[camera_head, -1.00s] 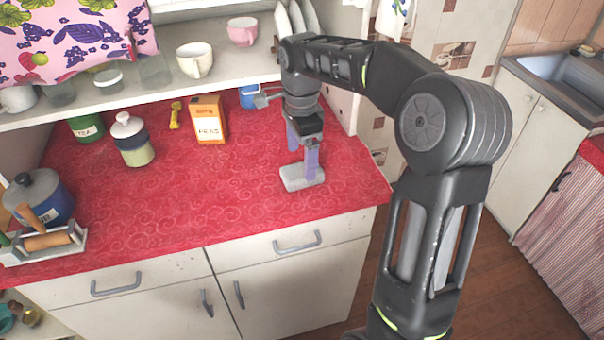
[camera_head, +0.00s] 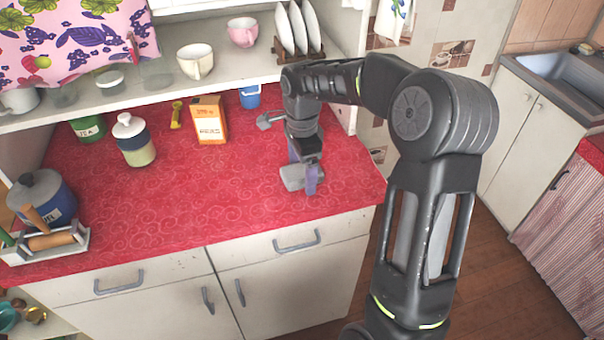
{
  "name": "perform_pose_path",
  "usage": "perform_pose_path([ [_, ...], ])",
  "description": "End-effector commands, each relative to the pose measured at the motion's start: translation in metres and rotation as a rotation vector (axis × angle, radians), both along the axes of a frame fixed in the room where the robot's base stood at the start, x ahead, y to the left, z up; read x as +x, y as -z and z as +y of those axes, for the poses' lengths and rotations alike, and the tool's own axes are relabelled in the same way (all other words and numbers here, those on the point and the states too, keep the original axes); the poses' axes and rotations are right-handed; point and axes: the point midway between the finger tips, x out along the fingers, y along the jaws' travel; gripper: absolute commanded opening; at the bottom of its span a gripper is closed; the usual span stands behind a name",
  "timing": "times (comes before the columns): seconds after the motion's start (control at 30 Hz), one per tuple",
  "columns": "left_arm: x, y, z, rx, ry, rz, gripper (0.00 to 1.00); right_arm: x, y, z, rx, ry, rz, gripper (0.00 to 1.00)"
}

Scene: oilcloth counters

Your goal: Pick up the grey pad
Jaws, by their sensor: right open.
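The grey pad (camera_head: 292,179) is a small rounded block on the red counter, near its front right. My right gripper (camera_head: 302,177) points down over it with its jaws open. One purple finger stands at the pad's near right side and covers part of it. The other finger is behind the pad, its tip hidden. I cannot tell whether either finger touches the pad. My left gripper is out of view.
An orange box (camera_head: 210,120), a grey bird-like item (camera_head: 268,121) and a blue cup (camera_head: 250,97) stand behind. A lidded jar (camera_head: 134,141) and a blue pot (camera_head: 42,197) are to the left. The shelf (camera_head: 150,98) overhangs the back. The middle counter is clear.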

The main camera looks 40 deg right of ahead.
Motion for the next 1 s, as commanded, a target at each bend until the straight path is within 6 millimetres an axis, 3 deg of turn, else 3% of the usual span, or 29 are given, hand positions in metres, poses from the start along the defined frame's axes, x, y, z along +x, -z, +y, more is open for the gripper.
perform_pose_path([
  [0.8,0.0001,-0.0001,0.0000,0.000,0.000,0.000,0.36,0.0001,-0.0002,0.0000,0.000,0.000,0.000,0.22],
  [1.0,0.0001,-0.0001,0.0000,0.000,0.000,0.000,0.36,0.0001,-0.0002,0.0000,0.000,0.000,0.000,0.20],
])
